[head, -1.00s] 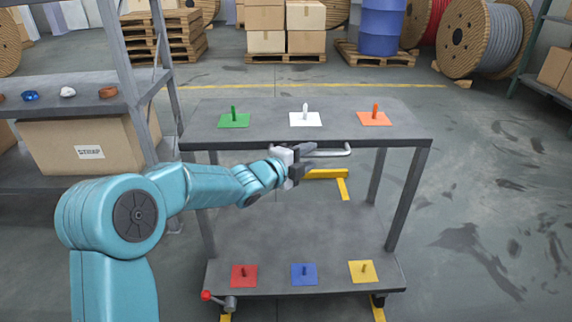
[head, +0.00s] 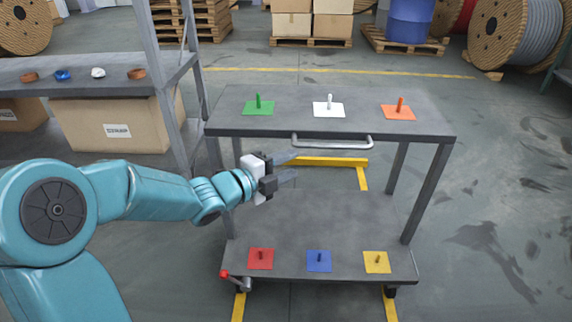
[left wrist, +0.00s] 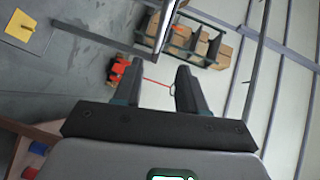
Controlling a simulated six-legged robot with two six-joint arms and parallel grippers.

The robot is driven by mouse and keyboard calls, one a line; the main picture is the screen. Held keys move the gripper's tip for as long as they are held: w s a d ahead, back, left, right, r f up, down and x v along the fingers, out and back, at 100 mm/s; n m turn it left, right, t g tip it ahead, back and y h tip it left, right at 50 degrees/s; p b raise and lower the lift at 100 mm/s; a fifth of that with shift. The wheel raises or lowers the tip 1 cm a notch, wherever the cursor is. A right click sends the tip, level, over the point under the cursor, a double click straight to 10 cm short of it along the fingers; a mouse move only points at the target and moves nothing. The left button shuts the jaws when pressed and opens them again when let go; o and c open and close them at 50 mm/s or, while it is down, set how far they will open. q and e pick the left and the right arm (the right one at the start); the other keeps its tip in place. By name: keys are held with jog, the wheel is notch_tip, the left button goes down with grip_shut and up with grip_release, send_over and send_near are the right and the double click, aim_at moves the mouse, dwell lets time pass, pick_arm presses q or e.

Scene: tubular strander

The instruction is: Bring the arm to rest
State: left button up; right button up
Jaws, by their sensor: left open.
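My left gripper (head: 284,170) is open and empty. It is held in front of the grey cart (head: 420,266), below the level of the top shelf and left of the cart's handle (head: 332,142). In the left wrist view the two fingers (left wrist: 155,85) stand apart with nothing between them. My left arm reaches in from the left side of the head view. My right gripper does not show.
The cart's top shelf holds green (head: 259,107), white (head: 329,109) and orange (head: 398,112) plates with pegs. Its lower shelf holds red (head: 261,259), blue (head: 319,261) and yellow (head: 377,262) ones. A shelf rack (head: 110,80) stands left.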

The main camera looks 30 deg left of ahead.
pick_arm(q)
jog(key=d+f+n+g+h, duration=0.1)
jog(key=d+f+g+h, duration=0.15)
jog(key=d+f, duration=0.9)
jog(key=s+d+f+n+g, duration=0.3)
jog(key=s+f, duration=0.1)
jog(key=f, duration=0.5)
jog(key=s+d+f+n+g, duration=0.3)
jog(key=f+n, duration=0.1)
jog(key=f, duration=0.5)
jog(key=s+d+f+n+g+y, duration=0.1)
jog(key=s+f+n+g, duration=0.2)
jog(key=s+f+n, duration=0.4)
jog(key=s+d+f+n+g+y, duration=0.1)
jog(key=s+f+n+g+y, duration=0.1)
jog(key=s+n+g, duration=0.5)
notch_tip(320, 180, up, 31)
jog(key=s+t+p, duration=0.3)
jog(key=p, duration=2.9)
jog(key=shift+d+r+m, duration=0.15)
jog(key=shift+d+m, duration=0.1)
jog(key=shift+m, duration=0.15)
jog(key=shift+h, duration=0.25)
